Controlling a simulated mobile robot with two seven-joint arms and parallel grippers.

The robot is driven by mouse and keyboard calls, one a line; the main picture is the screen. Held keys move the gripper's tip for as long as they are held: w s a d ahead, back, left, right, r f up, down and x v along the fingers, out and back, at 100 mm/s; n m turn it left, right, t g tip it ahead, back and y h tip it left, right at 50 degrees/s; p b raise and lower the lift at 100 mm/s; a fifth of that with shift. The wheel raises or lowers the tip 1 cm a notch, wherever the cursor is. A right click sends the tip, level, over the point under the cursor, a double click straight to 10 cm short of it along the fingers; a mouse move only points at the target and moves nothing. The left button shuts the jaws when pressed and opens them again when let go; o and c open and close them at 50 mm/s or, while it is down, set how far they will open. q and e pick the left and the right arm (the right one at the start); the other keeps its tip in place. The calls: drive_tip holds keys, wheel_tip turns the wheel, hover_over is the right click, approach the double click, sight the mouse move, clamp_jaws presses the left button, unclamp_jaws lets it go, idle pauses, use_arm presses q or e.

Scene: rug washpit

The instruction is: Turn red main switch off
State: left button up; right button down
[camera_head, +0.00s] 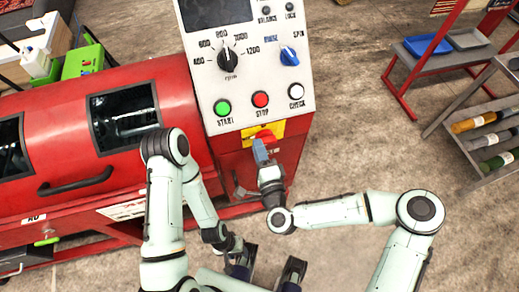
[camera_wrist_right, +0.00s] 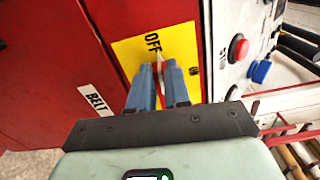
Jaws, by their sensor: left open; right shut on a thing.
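The red main switch (camera_head: 266,135) sits on a yellow plate (camera_head: 278,128) on the front of the red machine, below the white control panel. My right gripper (camera_head: 261,150) is at the switch, shut on its red handle. In the right wrist view the two blue-grey fingers (camera_wrist_right: 164,72) stand on either side of the red switch handle (camera_wrist_right: 160,88). A pale pointer mark shows just below the word OFF on the yellow plate (camera_wrist_right: 130,54). The fingers hide much of the switch. My left gripper (camera_head: 266,270) is open and empty, low in the head view, away from the machine.
The control panel (camera_head: 238,78) carries dials and START, STOP and CHECK buttons close above the switch. A red rack with trays (camera_head: 428,45) and a shelf of rolls (camera_head: 488,130) stand at the right. Bare floor (camera_head: 350,130) lies between them.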

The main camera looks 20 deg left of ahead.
use_arm(q)
drive_tip(key=shift+w+f, duration=0.1)
drive_tip(key=shift+f, duration=0.05)
use_arm(e)
drive_tip(key=shift+n, duration=0.5)
drive_tip(key=c, duration=1.1)
unclamp_jaws()
drive_tip(key=shift+w+f, duration=0.1)
